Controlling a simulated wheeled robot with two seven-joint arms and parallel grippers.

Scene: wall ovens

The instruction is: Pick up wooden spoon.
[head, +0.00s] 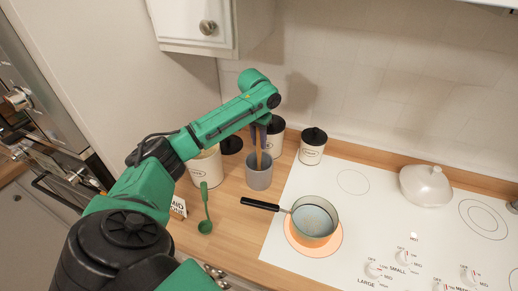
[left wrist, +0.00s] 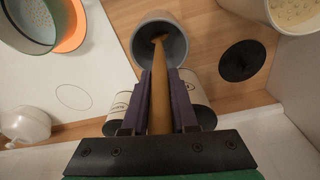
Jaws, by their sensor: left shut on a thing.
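The wooden spoon (left wrist: 159,88) stands in the grey cup (left wrist: 172,30), its lower end inside the cup. The spoon (head: 259,160) shows as a short strip above the cup (head: 259,180) in the head view. My left gripper (head: 259,138) is above the cup, pointing down. In the left wrist view my left gripper (left wrist: 159,82) has its two dark fingers on either side of the spoon's shaft, shut on it. The spoon's upper end is hidden by the gripper. My right gripper is not in view.
A pan (head: 315,217) with a black handle sits on a glowing burner of the white stove (head: 372,215). A green ladle (head: 205,212) lies on the counter. Canisters (head: 312,148) stand around the cup. A lidded white pot (head: 425,186) is at right.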

